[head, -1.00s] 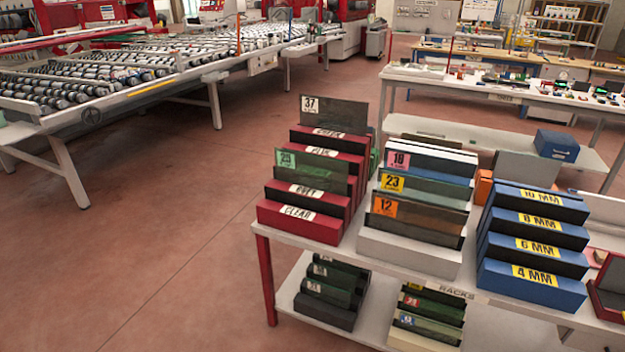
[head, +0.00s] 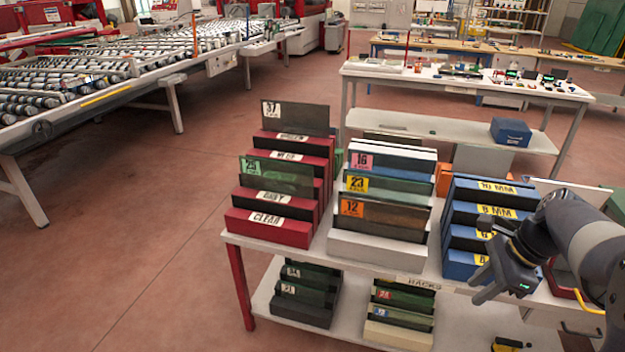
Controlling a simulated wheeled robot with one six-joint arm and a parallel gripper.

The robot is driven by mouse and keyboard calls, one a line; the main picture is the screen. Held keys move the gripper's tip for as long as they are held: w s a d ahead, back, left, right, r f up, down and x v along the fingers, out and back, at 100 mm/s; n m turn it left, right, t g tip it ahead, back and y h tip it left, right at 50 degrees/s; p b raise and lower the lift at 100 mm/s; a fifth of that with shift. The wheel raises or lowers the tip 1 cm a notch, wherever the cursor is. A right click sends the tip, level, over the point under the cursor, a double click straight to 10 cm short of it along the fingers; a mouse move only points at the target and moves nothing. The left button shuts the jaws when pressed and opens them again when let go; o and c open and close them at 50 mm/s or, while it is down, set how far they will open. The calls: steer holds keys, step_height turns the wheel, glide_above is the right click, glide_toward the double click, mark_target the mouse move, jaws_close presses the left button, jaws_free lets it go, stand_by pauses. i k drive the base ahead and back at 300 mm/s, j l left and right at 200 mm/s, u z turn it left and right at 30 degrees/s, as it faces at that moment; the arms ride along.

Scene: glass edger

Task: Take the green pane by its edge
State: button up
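Upright panes with number labels stand in slotted racks on the table. In the white rack (head: 375,247), a green-tinted pane (head: 395,196) with a yellow 23 label stands in the middle. An orange-brown pane (head: 392,219) labelled 12 is in front of it, and a pane (head: 395,165) labelled 16 is behind. The green pane's lower part is hidden. A dark grey-green pane (head: 290,178) with a green label stands in the red rack (head: 268,227). My gripper (head: 482,262) is at the right, in front of the blue rack, open and empty, apart from the panes.
The blue rack (head: 475,264) with thickness labels stands right of the white one. Another pane (head: 305,117) labelled 37 rises at the back of the red rack. More panes (head: 400,313) stand on the lower shelf. Open floor (head: 130,240) lies left of the table.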

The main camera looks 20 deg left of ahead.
mark_target(297, 180)
steer(key=i+j, duration=0.2)
steer(key=j, duration=0.15)
steer(key=i+j, duration=0.15)
steer(key=j, duration=0.25)
steer(key=i+j, duration=0.2)
steer(key=j, duration=0.15)
steer(key=i+j, duration=0.2)
steer(key=j, duration=0.2)
steer(key=i+j, duration=0.15)
steer(key=j, duration=0.2)
steer(key=i+j, duration=0.2)
steer(key=j, duration=0.2)
steer(key=i+j, duration=0.2)
steer(key=j, duration=0.15)
steer(key=i+j, duration=0.15)
steer(key=j, duration=0.25)
